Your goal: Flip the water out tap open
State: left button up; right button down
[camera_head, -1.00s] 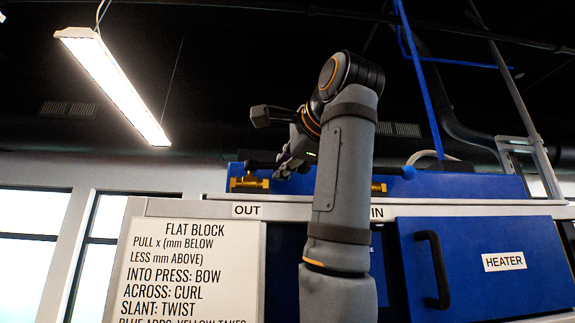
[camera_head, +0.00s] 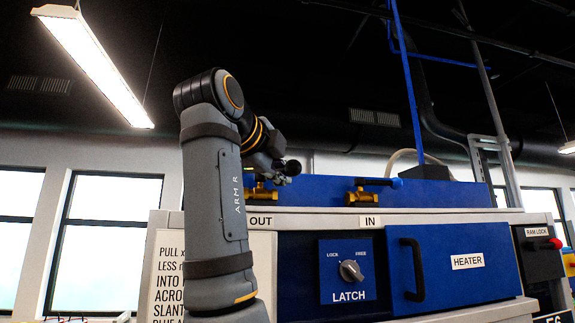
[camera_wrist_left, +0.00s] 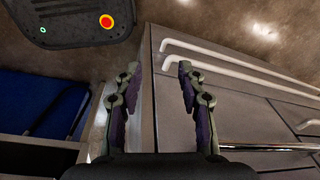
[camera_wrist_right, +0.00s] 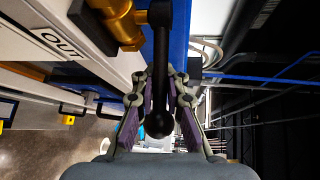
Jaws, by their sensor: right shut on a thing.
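The water out tap is a brass valve (camera_head: 262,194) above the OUT label, partly hidden behind my right arm in the head view. In the right wrist view its brass body (camera_wrist_right: 122,24) is at the top, and its black lever (camera_wrist_right: 161,65) runs down to a round knob (camera_wrist_right: 158,125). My right gripper (camera_wrist_right: 160,80) has its fingers on either side of the lever and is shut on it. In the head view the right gripper (camera_head: 280,163) is at the tap, its fingers poorly visible. My left gripper (camera_wrist_left: 158,68) is open and empty.
A second brass tap (camera_head: 361,197), with a blue-ended lever, sits above the IN label (camera_head: 370,222). Below are the LATCH knob panel (camera_head: 348,271) and blue HEATER door (camera_head: 466,262).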

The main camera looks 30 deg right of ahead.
jog(key=shift+s+a+m+g+h+p, duration=0.15)
jog(key=shift+a+m+g+h, duration=0.25)
jog(key=shift+m+g, duration=0.45)
jog(key=shift+w+a+m+g+h+p, duration=0.15)
jog(key=shift+a+m+g+h, duration=0.35)
jog(key=shift+g, duration=0.5)
jog(key=shift+s+a+m+g+h+p, duration=0.1)
jog(key=shift+a+m+g+h+p, duration=0.15)
jog(key=shift+m+g, duration=0.65)
jog(key=shift+a+r+m+g, duration=0.1)
jog(key=shift+a+m+g, duration=0.15)
jog(key=shift+g, duration=0.2)
jog(key=c, duration=1.6)
grip_release()
jog(key=shift+c, duration=0.2)
jog(key=shift+o, duration=1.3)
jog(key=shift+a, duration=0.35)
jog(key=shift+d, duration=0.3)
jog(key=shift+t, duration=0.3)
